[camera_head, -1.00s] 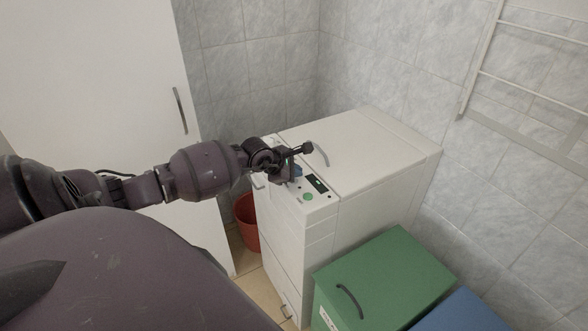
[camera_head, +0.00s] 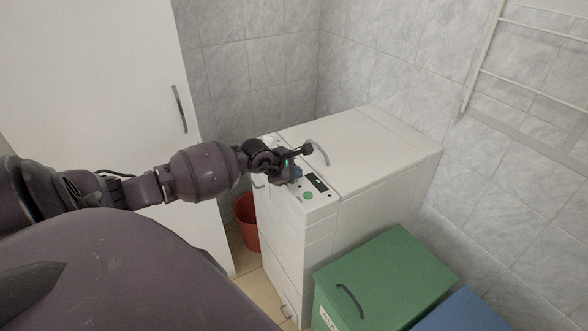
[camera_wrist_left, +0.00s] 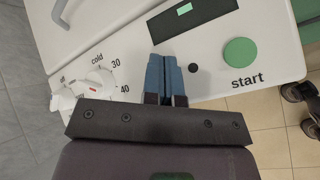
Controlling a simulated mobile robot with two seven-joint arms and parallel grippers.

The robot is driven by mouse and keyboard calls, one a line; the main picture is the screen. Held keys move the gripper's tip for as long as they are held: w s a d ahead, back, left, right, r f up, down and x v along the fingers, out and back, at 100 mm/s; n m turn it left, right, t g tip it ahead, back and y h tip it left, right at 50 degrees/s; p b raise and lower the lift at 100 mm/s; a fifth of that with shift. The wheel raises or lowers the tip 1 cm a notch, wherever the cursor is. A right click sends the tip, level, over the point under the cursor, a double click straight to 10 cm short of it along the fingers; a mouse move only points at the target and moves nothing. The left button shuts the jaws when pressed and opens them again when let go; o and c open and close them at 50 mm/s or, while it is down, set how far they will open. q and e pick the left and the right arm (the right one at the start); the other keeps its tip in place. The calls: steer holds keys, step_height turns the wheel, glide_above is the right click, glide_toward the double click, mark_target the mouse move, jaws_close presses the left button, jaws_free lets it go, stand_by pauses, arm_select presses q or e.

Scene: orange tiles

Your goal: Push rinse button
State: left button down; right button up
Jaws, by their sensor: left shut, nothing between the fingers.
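The white top-loading washing machine (camera_head: 375,150) stands against the tiled wall, with a control panel at its front left. In the left wrist view the panel carries a white dial (camera_wrist_left: 92,84) marked cold, 30 and 40, a dark display (camera_wrist_left: 192,14), a small black button (camera_wrist_left: 193,68) and a green start button (camera_wrist_left: 240,52). No rinse label is readable. My left gripper (camera_head: 298,172) is over the panel, its blue fingers (camera_wrist_left: 163,62) shut and empty, left of the small black button. The fingers hide part of the panel; contact cannot be told. My right gripper is out of view.
A curved handle (camera_head: 320,153) is on the machine's lid, close to my left gripper. A green box (camera_head: 400,262) and a blue box (camera_head: 465,312) stand at the front right. A red bin (camera_head: 247,222) is left of the machine, near a white cabinet (camera_head: 90,80).

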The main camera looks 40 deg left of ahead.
arm_select(q)
steer(key=shift+f, duration=0.1)
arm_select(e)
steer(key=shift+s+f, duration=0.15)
arm_select(q)
steer(key=shift+r, duration=0.2)
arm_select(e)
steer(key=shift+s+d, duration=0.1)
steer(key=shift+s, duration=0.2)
arm_select(q)
steer(key=shift+r+p, duration=0.3)
steer(key=shift+r, duration=0.1)
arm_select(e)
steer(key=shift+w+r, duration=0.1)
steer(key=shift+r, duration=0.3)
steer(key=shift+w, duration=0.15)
